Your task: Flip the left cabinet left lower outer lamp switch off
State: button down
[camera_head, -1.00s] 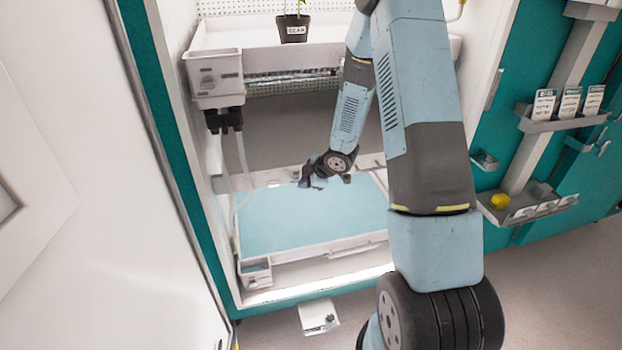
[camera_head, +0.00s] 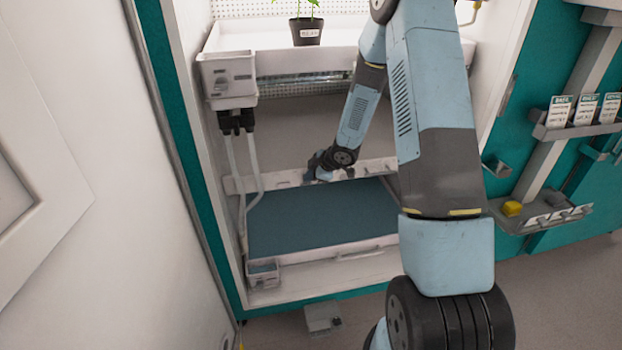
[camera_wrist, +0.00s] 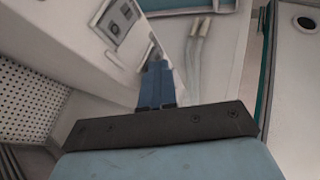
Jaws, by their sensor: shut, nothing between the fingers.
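My gripper (camera_head: 318,176) is inside the left cabinet's lower bay, at the white crossbar (camera_head: 280,182) above the dark blue tray. In the wrist view its blue fingers (camera_wrist: 157,68) are shut and empty, with the tips close to the edge of a white bar (camera_wrist: 75,42). A grey switch plate (camera_wrist: 117,20) with small round and square parts sits on that bar, above and left of the fingertips. I cannot tell whether the fingertips touch a switch, or read the lever's position. The lower bay is unlit and its tray (camera_head: 320,220) looks dark.
A potted plant (camera_head: 306,32) stands on the upper shelf. A white box (camera_head: 228,78) with black fittings and hanging hoses (camera_head: 247,165) is at the bay's left side. A white cabinet door (camera_head: 90,200) is at the left. Shelves with labelled packets (camera_head: 585,110) are at the right.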

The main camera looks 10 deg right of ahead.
jog(key=shift+w+r, duration=0.1)
jog(key=shift+r, duration=0.05)
jog(key=shift+r, duration=0.7)
jog(key=s+v, duration=0.1)
jog(key=v, duration=1.1)
jog(key=shift+a, duration=0.4)
